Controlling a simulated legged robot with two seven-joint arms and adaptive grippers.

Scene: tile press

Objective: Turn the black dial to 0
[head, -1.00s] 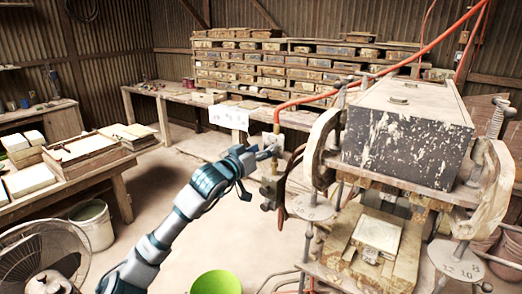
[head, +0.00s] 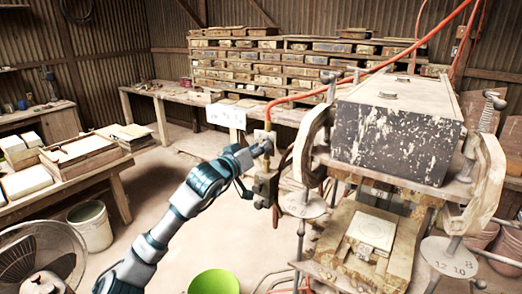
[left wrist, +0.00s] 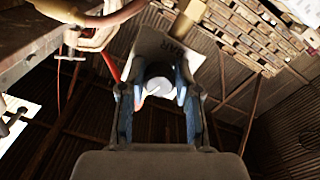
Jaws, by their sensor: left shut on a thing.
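My left gripper (head: 258,149) reaches from the left to a small control unit (head: 263,188) at the press's left side. In the left wrist view its two blue-sided fingers (left wrist: 158,82) stand on either side of a round knob (left wrist: 160,88), the dial. It is shut on that knob. The knob's end face looks pale grey there, not black. A light plate marked "BAR" (left wrist: 172,45) lies behind it. The dial's pointer and the other numbers cannot be read. In the head view the fingers mostly hide the dial. My right gripper is out of view.
The tile press (head: 395,135) stands close on the right, with a curved pale arm (head: 308,150) beside the control unit. An orange hose (head: 375,66) runs above. A green bucket (head: 214,283) stands on the floor below my arm.

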